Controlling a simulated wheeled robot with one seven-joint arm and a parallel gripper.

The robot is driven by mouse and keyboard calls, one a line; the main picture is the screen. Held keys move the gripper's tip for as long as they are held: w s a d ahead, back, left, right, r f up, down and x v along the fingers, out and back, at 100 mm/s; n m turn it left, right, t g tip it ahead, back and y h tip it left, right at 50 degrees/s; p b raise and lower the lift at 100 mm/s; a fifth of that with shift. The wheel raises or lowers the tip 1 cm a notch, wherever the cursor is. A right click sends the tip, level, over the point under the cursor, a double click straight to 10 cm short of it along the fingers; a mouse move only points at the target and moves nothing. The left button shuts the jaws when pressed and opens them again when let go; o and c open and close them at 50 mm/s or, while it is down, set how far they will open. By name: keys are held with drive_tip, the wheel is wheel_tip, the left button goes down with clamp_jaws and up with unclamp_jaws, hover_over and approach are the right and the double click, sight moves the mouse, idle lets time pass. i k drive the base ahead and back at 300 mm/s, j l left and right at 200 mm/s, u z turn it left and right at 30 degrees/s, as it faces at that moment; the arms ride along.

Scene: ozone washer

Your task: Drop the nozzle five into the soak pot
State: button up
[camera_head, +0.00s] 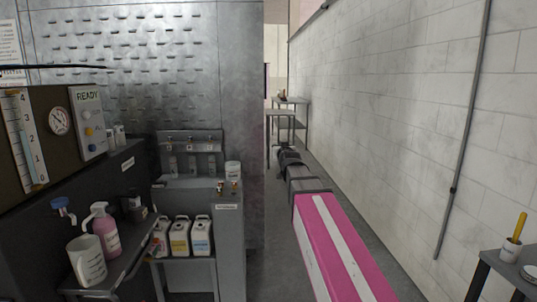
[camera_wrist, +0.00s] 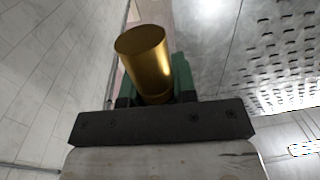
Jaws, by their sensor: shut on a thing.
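My gripper (camera_wrist: 154,82) is shut on a brass-coloured cylinder, the nozzle (camera_wrist: 147,62), in the wrist view. Green finger pads show on both sides of it, and it is tilted a little to the left. Its number cannot be read. In the head view my arm reaches forward into the aisle and the gripper end (camera_head: 287,154) is small and dark; the nozzle cannot be made out there. I cannot tell for sure which vessel is the soak pot. A small white tub (camera_head: 233,169) stands on the cabinet, left of my gripper.
Small brass pieces (camera_head: 234,187) stand on the labelled cabinet (camera_head: 229,238). White jugs (camera_head: 179,238), a pink spray bottle (camera_head: 105,232) and a white pitcher (camera_head: 86,262) stand at left. A brick wall (camera_head: 400,110) bounds the right. A table (camera_head: 289,113) stands down the aisle.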

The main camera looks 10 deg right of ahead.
sight(237, 177)
drive_tip(key=i+j+z, duration=0.15)
drive_tip(key=j+z, duration=0.15)
drive_tip(key=i+j+z, duration=0.1)
drive_tip(key=j+z, duration=0.15)
drive_tip(key=j, duration=0.15)
drive_tip(key=i+j+z, duration=0.1)
drive_tip(key=j+z, duration=0.45)
drive_tip(key=j, duration=0.25)
